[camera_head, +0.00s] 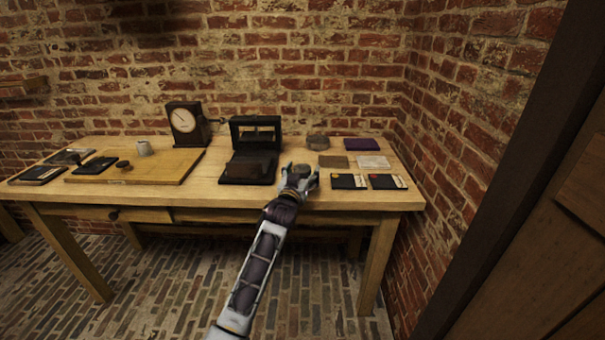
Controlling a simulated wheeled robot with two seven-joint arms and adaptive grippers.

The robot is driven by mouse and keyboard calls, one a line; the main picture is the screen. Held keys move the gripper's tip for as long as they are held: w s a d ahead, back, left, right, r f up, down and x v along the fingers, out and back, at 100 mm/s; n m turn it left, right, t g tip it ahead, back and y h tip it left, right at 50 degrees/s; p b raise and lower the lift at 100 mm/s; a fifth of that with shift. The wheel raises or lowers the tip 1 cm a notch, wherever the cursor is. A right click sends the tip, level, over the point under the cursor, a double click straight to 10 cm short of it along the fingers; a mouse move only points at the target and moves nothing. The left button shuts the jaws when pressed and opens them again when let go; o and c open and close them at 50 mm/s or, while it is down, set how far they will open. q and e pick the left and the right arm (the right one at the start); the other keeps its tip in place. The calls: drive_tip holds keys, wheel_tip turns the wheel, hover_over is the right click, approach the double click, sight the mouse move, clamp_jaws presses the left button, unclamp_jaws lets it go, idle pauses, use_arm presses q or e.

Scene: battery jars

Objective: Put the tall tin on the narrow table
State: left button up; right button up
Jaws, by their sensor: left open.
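My left gripper (300,175) is open over the front edge of the wooden table (225,193), right of the black open-lidded box. I see nothing held between its fingers. A small grey cylinder (144,148) stands on a wooden board at the table's left part. A low round grey tin (318,142) sits at the back right, behind my gripper and apart from it. I cannot tell for certain which thing is the tall tin. My right gripper is not in view.
A black box with a raised lid (256,133) and a dial instrument (184,123) stand at the back. Dark cards (348,181), flat pads (373,162) and a purple item (361,144) lie at right. A brick wall (455,170) closes the right side.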

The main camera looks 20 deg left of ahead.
use_arm(q)
drive_tip(key=shift+s+r, duration=0.1)
drive_tip(key=shift+s, duration=0.2)
drive_tip(key=shift+s+d+p, duration=0.1)
drive_tip(key=shift+s+p, duration=0.2)
drive_tip(key=shift+s, duration=1.3)
drive_tip(key=shift+s+d+p, duration=0.1)
drive_tip(key=shift+s+p, duration=0.25)
drive_tip(key=shift+s, duration=1.1)
drive_tip(key=s, duration=0.5)
drive_tip(key=shift+s+d+p, duration=0.1)
drive_tip(key=shift+s+p, duration=0.05)
drive_tip(key=shift+p, duration=0.25)
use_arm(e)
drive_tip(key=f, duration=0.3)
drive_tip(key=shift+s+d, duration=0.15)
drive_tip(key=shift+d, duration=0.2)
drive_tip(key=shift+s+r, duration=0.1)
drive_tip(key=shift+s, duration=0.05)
